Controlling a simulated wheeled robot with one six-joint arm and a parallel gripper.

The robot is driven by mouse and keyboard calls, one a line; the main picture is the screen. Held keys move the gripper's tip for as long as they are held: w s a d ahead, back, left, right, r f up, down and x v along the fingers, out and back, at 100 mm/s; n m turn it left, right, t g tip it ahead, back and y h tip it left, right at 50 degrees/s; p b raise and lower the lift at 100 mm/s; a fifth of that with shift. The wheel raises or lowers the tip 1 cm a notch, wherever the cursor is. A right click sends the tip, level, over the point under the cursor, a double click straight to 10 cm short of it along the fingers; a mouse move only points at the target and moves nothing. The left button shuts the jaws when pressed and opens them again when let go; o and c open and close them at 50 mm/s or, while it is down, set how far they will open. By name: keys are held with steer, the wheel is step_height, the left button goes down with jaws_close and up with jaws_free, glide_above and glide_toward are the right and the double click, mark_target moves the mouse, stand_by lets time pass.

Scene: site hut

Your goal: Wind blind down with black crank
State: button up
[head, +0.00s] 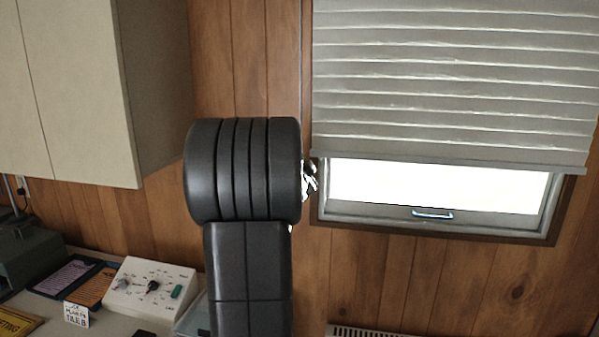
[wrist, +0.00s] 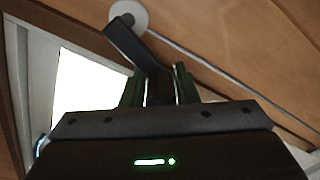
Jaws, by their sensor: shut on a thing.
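The blind (head: 455,85) is a pale, slatted blind in the head view. It covers the upper part of the window, and its bottom bar sits above a bright strip of uncovered glass (head: 440,187). The black crank (wrist: 130,43) shows in the wrist view, its arm slanting down from a round white wall disc (wrist: 141,14). My gripper (wrist: 156,76) is shut on the crank's handle, which stands between the two dark green fingers. In the head view my arm hides the crank and most of the gripper.
A beige wall cabinet (head: 75,85) hangs at the left. Below it a worktop holds a white control box (head: 150,290) with knobs and some trays. The window frame (head: 345,211) has a handle (head: 432,213) on its lower rail. A heater grille (head: 365,332) shows at the bottom.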

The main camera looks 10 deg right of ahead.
steer(key=shift+s+d+f+m+b, duration=0.1)
steer(key=shift+d+f+m+b, duration=0.05)
steer(key=shift+f+m+b, duration=0.25)
steer(key=shift+s+d+f+m+b, duration=0.15)
steer(key=shift+f+m+b, duration=0.1)
steer(key=shift+f+m, duration=0.2)
steer(key=shift+o, duration=0.8)
steer(key=shift+d+f+m+b, duration=0.15)
steer(key=shift+m+b, duration=0.45)
steer(key=shift+m, duration=0.45)
steer(key=shift+d, duration=0.1)
steer(key=o, duration=0.7)
steer(key=shift+r, duration=0.3)
steer(key=shift+r, duration=0.1)
steer(key=shift+d, duration=0.1)
